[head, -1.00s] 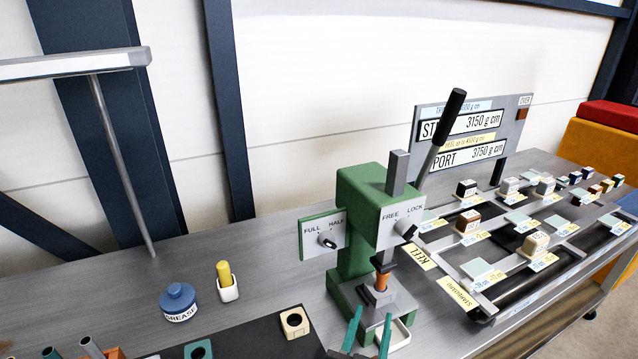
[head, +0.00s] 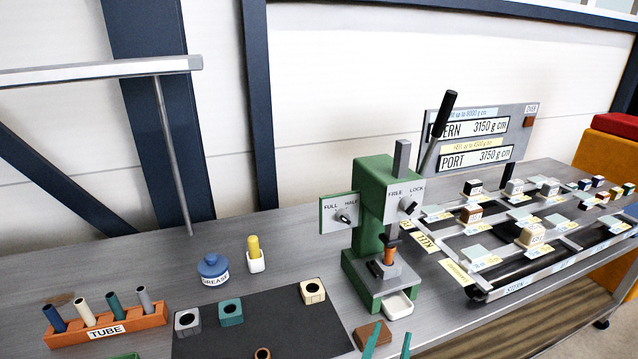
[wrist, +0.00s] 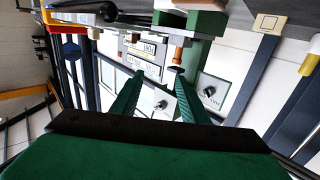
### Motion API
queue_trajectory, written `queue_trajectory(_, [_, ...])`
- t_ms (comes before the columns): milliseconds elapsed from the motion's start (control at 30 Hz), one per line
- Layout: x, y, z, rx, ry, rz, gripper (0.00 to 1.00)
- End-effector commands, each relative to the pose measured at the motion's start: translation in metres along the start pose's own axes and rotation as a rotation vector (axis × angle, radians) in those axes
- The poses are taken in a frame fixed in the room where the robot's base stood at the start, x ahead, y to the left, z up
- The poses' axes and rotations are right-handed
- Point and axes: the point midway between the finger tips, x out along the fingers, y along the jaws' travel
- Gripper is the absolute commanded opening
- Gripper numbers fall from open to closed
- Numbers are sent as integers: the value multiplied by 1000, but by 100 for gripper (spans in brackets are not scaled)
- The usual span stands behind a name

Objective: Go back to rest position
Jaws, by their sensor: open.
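My gripper (head: 387,345) shows at the bottom edge of the head view as two teal fingertips, apart and empty. It is in front of the green press (head: 374,205), near a brown block (head: 372,335) on the bench. In the wrist view the two teal fingers (wrist: 154,95) are spread with nothing between them. The press, upside down in that view (wrist: 203,55), is beyond the fingers. Most of my arm is out of the head view.
A dark mat (head: 265,333) with several blocks lies left of the press. An orange tube rack (head: 106,328), a blue grease pot (head: 213,269) and a yellow stick in a white cup (head: 255,262) stand on the bench. The pontoon frame (head: 500,287) with blocks and a sign (head: 487,135) are at right.

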Motion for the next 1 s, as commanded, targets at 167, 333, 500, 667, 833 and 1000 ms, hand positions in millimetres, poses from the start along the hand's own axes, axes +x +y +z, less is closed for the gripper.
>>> queue_trajectory(167, [-12,-5,17,-16,-14,-29,41])
queue_trajectory(333, [-26,-11,34,-30,-26,-60,41])
queue_trajectory(500, [-45,-17,56,-47,-42,-101,41])
queue_trajectory(667, [-74,-24,83,-64,-65,-153,41])
queue_trajectory(833, [-122,-30,118,-81,-97,-226,41])
queue_trajectory(1000, [-175,-32,145,-86,-128,-293,41])
